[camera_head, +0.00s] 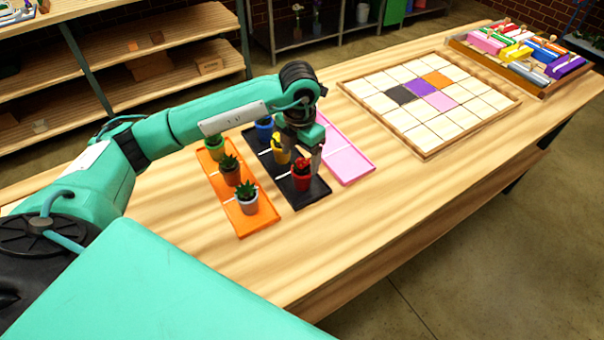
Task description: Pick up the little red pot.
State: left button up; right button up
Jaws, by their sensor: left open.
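The little red pot (302,182) stands on the near end of the black tray (308,199), with a red-topped plant in it. My left gripper (312,166) points down right over and around the pot's upper part. It is open, with one finger visible at the pot's right side; the other finger is hard to make out. Whether a finger touches the pot cannot be told. My right gripper is not in view.
A yellow pot (281,157) and a blue pot (264,131) stand behind on the black tray. The orange tray (263,225) holds a white pot (247,206), a brown pot (231,178) and a green pot (215,154). The pink tray (345,160) looks empty. A tile board (425,155) lies right.

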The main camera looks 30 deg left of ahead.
aim_at(302, 161)
pick_arm(q)
jog(key=f, duration=0.1)
jog(key=f+p, duration=0.1)
jog(key=f, duration=0.2)
jog(key=shift+d+f, duration=0.2)
jog(key=shift+d, duration=0.05)
jog(key=c, duration=1.3)
jog(key=shift+r, duration=0.1)
